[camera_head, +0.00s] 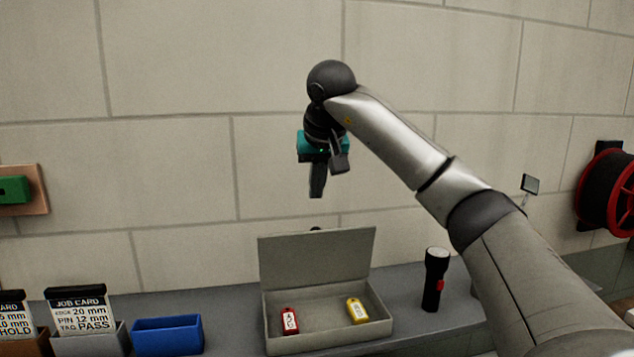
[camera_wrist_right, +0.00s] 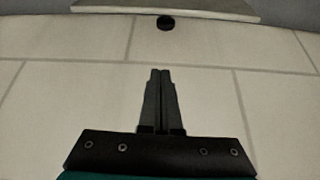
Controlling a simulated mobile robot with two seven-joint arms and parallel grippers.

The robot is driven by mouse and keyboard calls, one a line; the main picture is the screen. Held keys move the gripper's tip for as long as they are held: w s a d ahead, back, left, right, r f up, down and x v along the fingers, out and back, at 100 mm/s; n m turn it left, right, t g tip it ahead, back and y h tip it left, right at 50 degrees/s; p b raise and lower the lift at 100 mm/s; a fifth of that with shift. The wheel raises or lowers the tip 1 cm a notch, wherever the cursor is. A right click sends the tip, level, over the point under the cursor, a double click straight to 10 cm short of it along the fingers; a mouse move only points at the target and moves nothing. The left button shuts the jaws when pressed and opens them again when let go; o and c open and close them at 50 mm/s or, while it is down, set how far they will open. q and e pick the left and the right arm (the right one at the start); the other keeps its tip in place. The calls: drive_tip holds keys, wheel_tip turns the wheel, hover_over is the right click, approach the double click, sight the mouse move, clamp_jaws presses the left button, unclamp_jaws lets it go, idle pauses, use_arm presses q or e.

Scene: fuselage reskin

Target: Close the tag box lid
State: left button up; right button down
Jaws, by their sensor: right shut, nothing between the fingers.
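The grey tag box (camera_head: 330,338) stands on the bench in the head view. Its lid (camera_head: 316,257) is up, leaning back a little past upright at the rear edge. A red tag (camera_head: 289,320) and a yellow tag (camera_head: 357,310) lie inside. My right gripper (camera_head: 316,194) is above the lid, pointing down, apart from it. In the right wrist view its fingers (camera_wrist_right: 160,75) are together with nothing between them. A pale edge, likely the lid (camera_wrist_right: 165,8), and a dark round knob (camera_wrist_right: 165,22) show at the top there. My left gripper is out of view.
A black flashlight (camera_head: 435,280) stands right of the box. A blue bin (camera_head: 167,335) and job card holders (camera_head: 85,340) are to the left. A red reel (camera_head: 607,192) hangs on the right wall.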

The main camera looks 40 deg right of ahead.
sight(316, 254)
drive_tip(key=x, duration=0.6)
drive_tip(key=shift+d+f, duration=0.1)
drive_tip(key=shift+f, duration=0.05)
drive_tip(key=shift+s+a+f, duration=0.2)
drive_tip(key=shift+s+a, duration=0.3)
drive_tip(key=shift+s, duration=0.3)
drive_tip(key=shift+s+a+f, duration=0.15)
drive_tip(key=shift+s+a, duration=0.4)
drive_tip(key=shift+s, duration=0.3)
drive_tip(key=shift+d, duration=0.1)
